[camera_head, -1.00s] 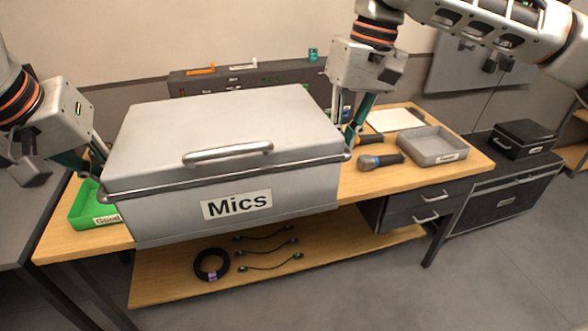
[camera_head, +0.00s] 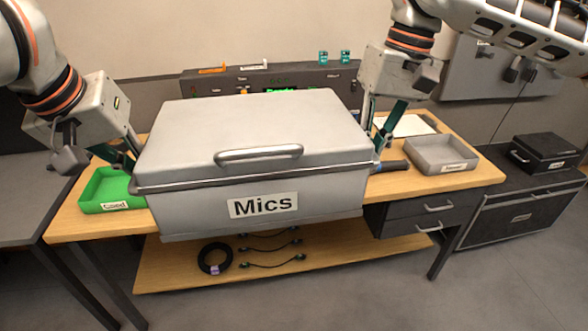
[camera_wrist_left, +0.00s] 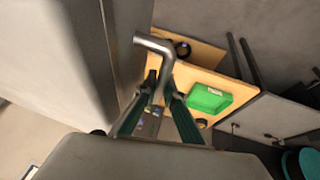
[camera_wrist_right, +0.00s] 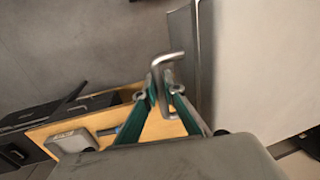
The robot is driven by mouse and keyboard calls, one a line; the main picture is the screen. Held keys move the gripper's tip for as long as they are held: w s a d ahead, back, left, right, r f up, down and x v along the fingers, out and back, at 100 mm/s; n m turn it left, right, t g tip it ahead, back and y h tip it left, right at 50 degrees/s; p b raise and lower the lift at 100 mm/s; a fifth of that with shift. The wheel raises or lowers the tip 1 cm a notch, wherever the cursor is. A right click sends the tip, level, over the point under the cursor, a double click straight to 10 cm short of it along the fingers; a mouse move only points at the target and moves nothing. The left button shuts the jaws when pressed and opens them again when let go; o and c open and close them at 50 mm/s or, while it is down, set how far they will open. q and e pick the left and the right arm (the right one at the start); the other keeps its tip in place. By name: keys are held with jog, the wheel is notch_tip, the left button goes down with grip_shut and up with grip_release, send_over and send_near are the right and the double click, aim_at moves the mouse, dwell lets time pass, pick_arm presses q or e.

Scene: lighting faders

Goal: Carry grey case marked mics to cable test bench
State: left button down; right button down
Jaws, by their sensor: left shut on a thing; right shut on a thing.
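The grey case marked Mics (camera_head: 250,130) is in the middle of the head view, lid closed, its front handle and label facing me. It appears level and covers part of the wooden cable test bench (camera_head: 420,185); I cannot tell whether it touches the bench top. My left gripper (camera_head: 132,160) is shut on the case's left side handle, which shows in the left wrist view (camera_wrist_left: 160,45). My right gripper (camera_head: 372,140) is shut on the right side handle, seen in the right wrist view (camera_wrist_right: 170,58).
A green tray (camera_head: 103,204) is on the bench left of the case. A grey tray (camera_head: 440,168) and a partly hidden dark-handled tool (camera_head: 392,166) are at the right. A tester panel (camera_head: 290,77) stands behind. Cables (camera_head: 272,262) lie on the lower shelf. A black case (camera_head: 545,150) is far right.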

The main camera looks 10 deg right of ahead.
pick_arm(q)
jog(key=shift+d+r, duration=0.1)
jog(key=shift+d, duration=0.2)
pick_arm(e)
jog(key=shift+s+d+r, duration=0.1)
jog(key=shift+d, duration=0.55)
